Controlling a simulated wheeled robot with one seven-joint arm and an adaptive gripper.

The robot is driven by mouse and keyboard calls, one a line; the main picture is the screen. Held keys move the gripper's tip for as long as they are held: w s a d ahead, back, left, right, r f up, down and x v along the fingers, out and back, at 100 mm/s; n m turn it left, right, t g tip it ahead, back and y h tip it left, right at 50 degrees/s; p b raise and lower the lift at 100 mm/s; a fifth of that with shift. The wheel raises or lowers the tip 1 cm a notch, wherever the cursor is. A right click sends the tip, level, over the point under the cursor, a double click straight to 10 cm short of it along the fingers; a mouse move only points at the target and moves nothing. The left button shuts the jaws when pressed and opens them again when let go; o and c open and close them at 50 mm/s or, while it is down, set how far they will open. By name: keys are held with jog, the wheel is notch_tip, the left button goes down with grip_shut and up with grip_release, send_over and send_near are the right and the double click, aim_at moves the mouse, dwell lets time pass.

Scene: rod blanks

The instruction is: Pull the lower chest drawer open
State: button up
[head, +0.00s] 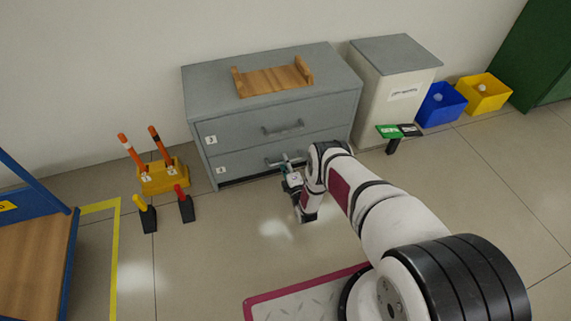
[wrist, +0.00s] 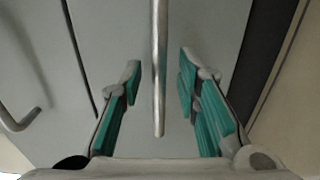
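The grey chest (head: 350,105) stands against the wall with two drawers, one above the other. In the wrist view the metal handle (wrist: 159,75) runs between the two green-padded fingers of my gripper (wrist: 160,68). The fingers are open, one on each side of the bar, with a visible gap on both sides.
The upper drawer (head: 240,127) is closed; a wooden tray (head: 270,82) lies on the chest top. A yellow holder (head: 163,178) with orange rods and two dark stands are on the floor left. A pale cabinet (head: 385,95) stands right. The floor before the chest is mostly clear.

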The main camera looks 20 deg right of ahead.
grip_shut()
